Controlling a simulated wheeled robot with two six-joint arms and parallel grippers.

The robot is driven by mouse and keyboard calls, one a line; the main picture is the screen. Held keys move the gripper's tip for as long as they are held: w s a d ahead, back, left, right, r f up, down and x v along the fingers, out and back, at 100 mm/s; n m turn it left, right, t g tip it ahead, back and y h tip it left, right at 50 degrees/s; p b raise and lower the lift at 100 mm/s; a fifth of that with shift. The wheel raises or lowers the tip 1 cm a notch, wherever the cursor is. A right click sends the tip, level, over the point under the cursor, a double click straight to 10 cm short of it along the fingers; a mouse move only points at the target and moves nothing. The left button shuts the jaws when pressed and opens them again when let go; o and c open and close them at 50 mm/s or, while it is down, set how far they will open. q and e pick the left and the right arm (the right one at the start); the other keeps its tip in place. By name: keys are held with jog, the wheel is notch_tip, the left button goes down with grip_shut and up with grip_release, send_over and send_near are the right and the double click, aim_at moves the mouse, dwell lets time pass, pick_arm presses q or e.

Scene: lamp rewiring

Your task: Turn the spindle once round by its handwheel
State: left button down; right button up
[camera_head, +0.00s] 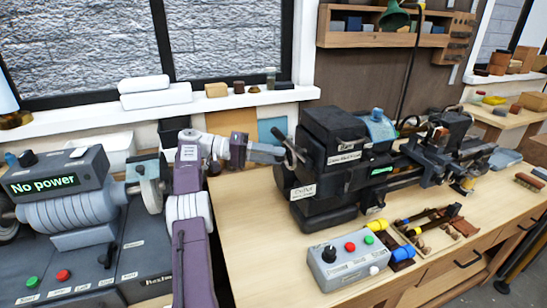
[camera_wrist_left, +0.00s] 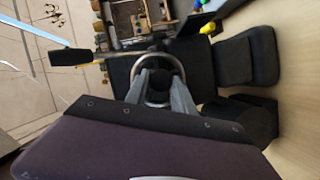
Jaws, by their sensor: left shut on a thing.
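The black lathe (camera_head: 335,135) stands on the wooden bench, with its headstock end toward my left arm. The spindle handwheel (camera_wrist_left: 178,64) is a thin metal ring on that end in the left wrist view. In the head view it is small and partly hidden by my gripper. My left gripper (camera_head: 287,153) reaches in from the left and is shut on the handwheel. In the left wrist view its two grey fingers (camera_wrist_left: 160,82) lie across the ring, over the dark hub. The exact contact of the fingertips is hard to see. My right gripper is not in view.
A grey control box (camera_head: 327,268) with a knob and coloured buttons stands in front of the lathe. A wooden tray of tools (camera_head: 436,236) lies beside it. A grey machine (camera_head: 70,230) with a "No power" display is at the left. Bare bench (camera_head: 245,205) shows left of the lathe.

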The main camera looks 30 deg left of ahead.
pick_arm(q)
jog(key=shift+s+f+m+y+b, duration=0.1)
jog(key=shift+m+y+b, duration=0.6)
jog(key=shift+m+b, duration=0.35)
jog(key=shift+d+m+y+b, duration=0.1)
jog(key=shift+m+y+b, duration=0.4)
jog(key=shift+m+b, duration=0.7)
jog(key=m+t+y+b, duration=0.1)
jog(key=m+y+b, duration=0.1)
jog(key=b, duration=0.3)
jog(key=shift+s+d+m+t, duration=0.1)
jog(key=shift+m+t, duration=0.2)
jog(key=shift+m, duration=0.25)
jog(key=shift+m+t+y+b, duration=0.45)
jog(key=shift+m+b, duration=0.25)
jog(key=shift+b, duration=0.45)
jog(key=c, duration=1.1)
grip_release()
jog(key=shift+r, duration=0.2)
jog(key=shift+o, duration=0.2)
jog(key=shift+s+r, duration=0.1)
